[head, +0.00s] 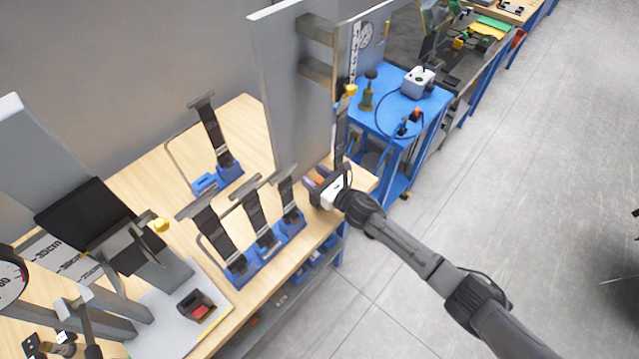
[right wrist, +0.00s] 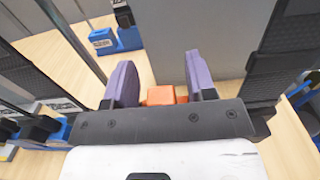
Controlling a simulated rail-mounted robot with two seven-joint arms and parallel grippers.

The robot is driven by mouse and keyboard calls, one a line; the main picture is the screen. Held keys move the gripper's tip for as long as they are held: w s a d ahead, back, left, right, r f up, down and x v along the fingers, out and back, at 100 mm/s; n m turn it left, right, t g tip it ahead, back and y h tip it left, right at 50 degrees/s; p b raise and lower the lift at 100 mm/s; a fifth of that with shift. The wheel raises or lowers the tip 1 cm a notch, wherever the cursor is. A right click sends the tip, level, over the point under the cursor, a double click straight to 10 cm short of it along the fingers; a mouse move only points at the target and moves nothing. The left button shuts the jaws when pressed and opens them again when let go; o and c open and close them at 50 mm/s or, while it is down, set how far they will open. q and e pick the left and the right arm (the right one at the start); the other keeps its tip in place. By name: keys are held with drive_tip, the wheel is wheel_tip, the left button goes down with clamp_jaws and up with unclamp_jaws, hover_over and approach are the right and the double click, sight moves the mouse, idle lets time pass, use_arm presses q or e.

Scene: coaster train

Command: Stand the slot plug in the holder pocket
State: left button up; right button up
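An orange block (right wrist: 160,95), which may be the slot plug, shows between the two purple fingers of my right gripper (right wrist: 162,80) in the right wrist view. The fingers stand apart with the block between them. Slim gaps seem to show beside it, so I cannot tell whether they grip it. In the head view my right gripper (head: 315,185) is at the table's right end, beside the nearest strap unit. A small dark holder with a red part (head: 199,308) sits on the light plate at lower left. I cannot make out the holder pocket for certain. My left gripper is not in view.
Several black straps on blue bases (head: 266,255) stand on the wooden table (head: 130,190), close left of my right gripper. A tall grey panel (head: 290,95) rises behind it. A blue cart (head: 385,105) stands beyond. Open floor (head: 540,180) lies to the right.

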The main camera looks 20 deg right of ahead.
sight(319, 177)
clamp_jaws()
idle(0.4)
drive_tip(key=shift+r, duration=0.65)
drive_tip(key=r, duration=0.1)
drive_tip(key=d+r, duration=0.1)
drive_tip(key=r, duration=0.1)
drive_tip(key=shift+s+r+p, duration=0.2)
drive_tip(key=shift+p, duration=0.1)
drive_tip(key=s+d+r+b, duration=0.1)
drive_tip(key=s+d+r, duration=0.5)
drive_tip(key=s+d, duration=0.4)
drive_tip(key=shift+s+d+r, duration=0.15)
drive_tip(key=shift+s+d, duration=0.05)
drive_tip(key=shift+d, duration=0.85)
